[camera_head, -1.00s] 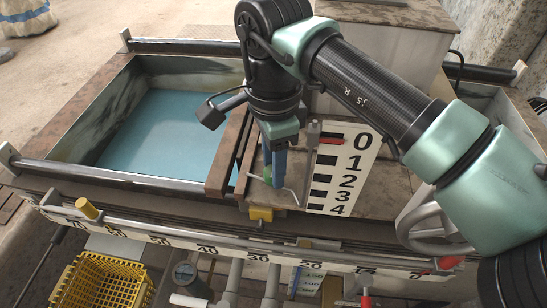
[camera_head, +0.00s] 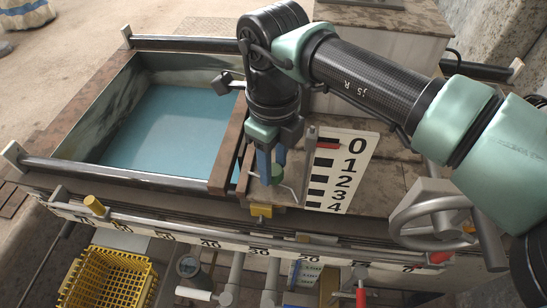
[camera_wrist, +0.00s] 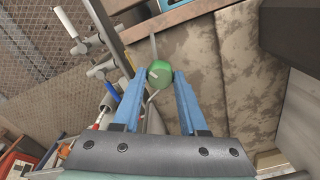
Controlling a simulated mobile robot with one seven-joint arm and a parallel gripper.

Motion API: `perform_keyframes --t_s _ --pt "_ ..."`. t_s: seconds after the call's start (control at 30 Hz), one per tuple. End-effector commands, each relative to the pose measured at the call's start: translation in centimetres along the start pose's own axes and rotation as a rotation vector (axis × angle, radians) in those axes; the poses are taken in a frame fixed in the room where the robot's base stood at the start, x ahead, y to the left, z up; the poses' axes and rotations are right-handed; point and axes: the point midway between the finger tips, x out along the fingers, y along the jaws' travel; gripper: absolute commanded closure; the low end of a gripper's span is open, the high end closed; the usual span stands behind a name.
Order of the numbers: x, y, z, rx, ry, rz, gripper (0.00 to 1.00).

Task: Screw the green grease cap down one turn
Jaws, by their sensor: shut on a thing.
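The green grease cap (camera_head: 277,174) sits low at the front edge of the machine, beside the numbered scale board. In the wrist view the cap (camera_wrist: 159,73) is a round green knob with a small pale mark, between the tips of two blue fingers. My gripper (camera_head: 272,172) points down and is shut on the cap; its wrist-view fingertips (camera_wrist: 158,80) lie on either side of it. The fingers hide part of the cap in the head view, and what lies under it is hidden.
The scale board (camera_head: 342,170), marked 0 to 4, stands close to the right of my gripper. A bent thin rod lies by the cap. A yellow block (camera_head: 261,210) is just below. A handwheel (camera_head: 432,222) is at right, and a blue-floored trough (camera_head: 170,130) at left.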

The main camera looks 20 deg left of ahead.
Motion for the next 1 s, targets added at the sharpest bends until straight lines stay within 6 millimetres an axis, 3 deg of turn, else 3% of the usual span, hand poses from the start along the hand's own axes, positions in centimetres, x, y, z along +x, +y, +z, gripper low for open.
perform_keyframes --t_s 1.0 --pt "-0.14 -0.15 -0.01 0.964 -0.001 -0.003 1.0"
